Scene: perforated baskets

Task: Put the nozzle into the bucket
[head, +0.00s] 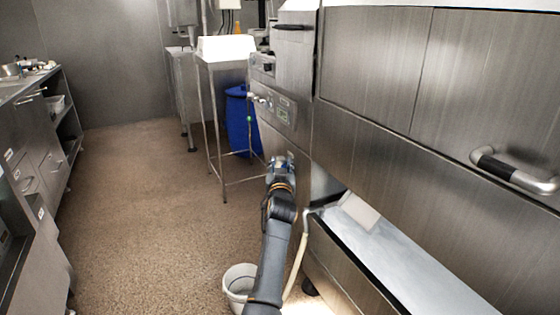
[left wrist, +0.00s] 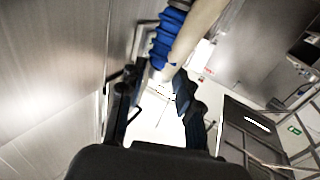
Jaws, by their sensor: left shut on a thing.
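My left gripper (head: 280,167) is stretched forward beside the steel machine and is shut on the nozzle. In the left wrist view the nozzle (left wrist: 167,38) is blue and ribbed, between the fingers, with a pale hose (left wrist: 197,28) beside it. In the head view the gripper mostly hides the nozzle. The white bucket (head: 236,284) stands on the floor at the bottom, nearer than the gripper and well below it. My left arm passes beside the bucket, covering part of its right side. My right gripper is not in view.
The steel machine (head: 380,100) fills the right side. A pale hose (head: 299,262) hangs beside my left arm. A blue bin (head: 238,122) and a white basin on a stand (head: 226,47) are behind. Drawers (head: 30,150) line the left. The brown floor between is clear.

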